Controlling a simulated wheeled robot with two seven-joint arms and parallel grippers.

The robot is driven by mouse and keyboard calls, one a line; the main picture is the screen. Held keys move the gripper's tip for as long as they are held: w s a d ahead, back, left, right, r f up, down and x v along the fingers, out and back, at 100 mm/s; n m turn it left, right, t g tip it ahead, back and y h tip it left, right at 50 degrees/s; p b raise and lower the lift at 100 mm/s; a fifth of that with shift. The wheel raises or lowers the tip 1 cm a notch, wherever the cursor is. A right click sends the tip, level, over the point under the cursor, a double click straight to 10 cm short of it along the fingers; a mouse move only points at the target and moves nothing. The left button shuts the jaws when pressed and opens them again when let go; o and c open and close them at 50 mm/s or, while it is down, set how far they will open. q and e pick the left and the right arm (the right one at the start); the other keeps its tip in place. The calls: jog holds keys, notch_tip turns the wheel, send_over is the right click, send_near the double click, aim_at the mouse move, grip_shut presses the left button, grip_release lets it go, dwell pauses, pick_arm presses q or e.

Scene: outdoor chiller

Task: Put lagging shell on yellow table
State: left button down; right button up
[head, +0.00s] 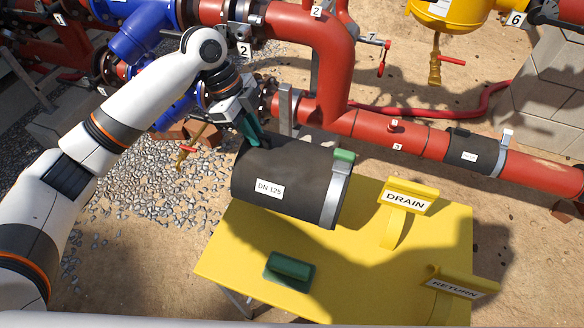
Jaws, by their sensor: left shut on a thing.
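The lagging shell (275,192) is a dark grey half-round cover with a white "DN 125" label and a silver band with a green latch at its right end. My left gripper (253,132) is shut on its upper back edge, with green fingertips showing. The shell is over the back left part of the yellow table (350,285), and its left end reaches past the table's edge. I cannot tell whether its underside touches the top. My right gripper is not in view.
On the table are a green-handled block (290,271), a yellow "DRAIN" tag (408,197) and a yellow "RETURN" tag (458,284). A red pipe (385,135) with a dark sleeve (476,150) runs behind.

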aim_at(258, 149)
pick_arm(q)
notch_tip(258, 149, down, 3)
jog(key=shift+r+p, duration=0.1)
jog(key=shift+p, duration=0.2)
jog(key=x, duration=0.2)
jog(key=shift+w+a+f, duration=0.1)
jog(key=shift+f, duration=0.35)
notch_tip(258, 149, down, 4)
jog(key=shift+a+p, duration=0.1)
jog(key=shift+p, duration=0.4)
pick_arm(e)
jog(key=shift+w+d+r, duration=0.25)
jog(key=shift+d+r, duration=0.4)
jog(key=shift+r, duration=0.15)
pick_arm(q)
jog(key=c, duration=1.6)
grip_release()
jog(key=shift+o, duration=1)
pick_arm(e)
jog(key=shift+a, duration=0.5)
